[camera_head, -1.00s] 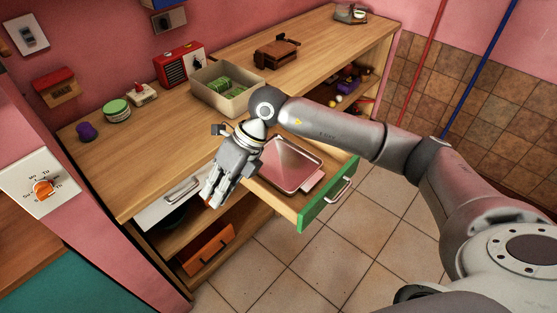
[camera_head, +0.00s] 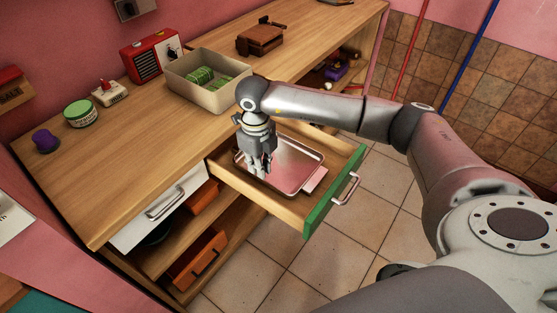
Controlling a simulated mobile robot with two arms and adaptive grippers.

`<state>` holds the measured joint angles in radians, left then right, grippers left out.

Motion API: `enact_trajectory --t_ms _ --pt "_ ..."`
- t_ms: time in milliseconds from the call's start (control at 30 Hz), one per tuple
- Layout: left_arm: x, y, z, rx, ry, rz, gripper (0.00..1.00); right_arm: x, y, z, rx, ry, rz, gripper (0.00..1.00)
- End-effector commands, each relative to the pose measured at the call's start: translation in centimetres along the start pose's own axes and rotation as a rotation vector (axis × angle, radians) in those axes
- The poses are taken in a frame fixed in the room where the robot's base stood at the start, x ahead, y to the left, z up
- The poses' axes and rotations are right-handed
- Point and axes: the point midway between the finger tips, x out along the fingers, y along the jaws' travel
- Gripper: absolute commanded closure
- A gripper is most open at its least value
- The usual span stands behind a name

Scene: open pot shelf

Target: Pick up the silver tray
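The silver tray (camera_head: 294,167) lies flat in the pulled-out drawer with the green front (camera_head: 326,205). It is a shallow rectangle with a raised rim and a small pinkish tab at its near right end. My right gripper (camera_head: 261,174) points down over the left part of the tray and hides some of it. Its fingers look close together, but I cannot tell whether they are apart or touch the tray. My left gripper is not in view.
A beige bin (camera_head: 209,97) with green items stands on the wooden counter (camera_head: 140,150), beside a red radio (camera_head: 150,59). A white drawer (camera_head: 163,207) is left of the open one. Orange bins (camera_head: 198,259) sit below. Tiled floor is clear at right.

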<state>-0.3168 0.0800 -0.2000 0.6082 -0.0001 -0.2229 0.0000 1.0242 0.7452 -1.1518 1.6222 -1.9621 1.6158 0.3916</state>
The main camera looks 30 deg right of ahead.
Motion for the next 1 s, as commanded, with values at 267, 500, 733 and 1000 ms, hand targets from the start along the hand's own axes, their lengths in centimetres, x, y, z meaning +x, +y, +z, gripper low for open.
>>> enact_trajectory --t_ms 267,500,733,1000 --pt "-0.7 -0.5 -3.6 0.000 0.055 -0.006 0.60 3.9 0.2 0.0 0.000 0.002 0.001 0.90" --pt "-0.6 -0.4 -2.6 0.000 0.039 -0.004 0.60 4.3 0.1 0.1 0.000 0.001 0.001 0.90" --pt "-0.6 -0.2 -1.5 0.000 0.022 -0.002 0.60 4.3 0.1 0.1 0.000 0.001 0.001 1.00" --pt "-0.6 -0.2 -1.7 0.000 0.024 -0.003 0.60 4.2 0.1 0.1 0.000 -0.001 0.000 1.00"
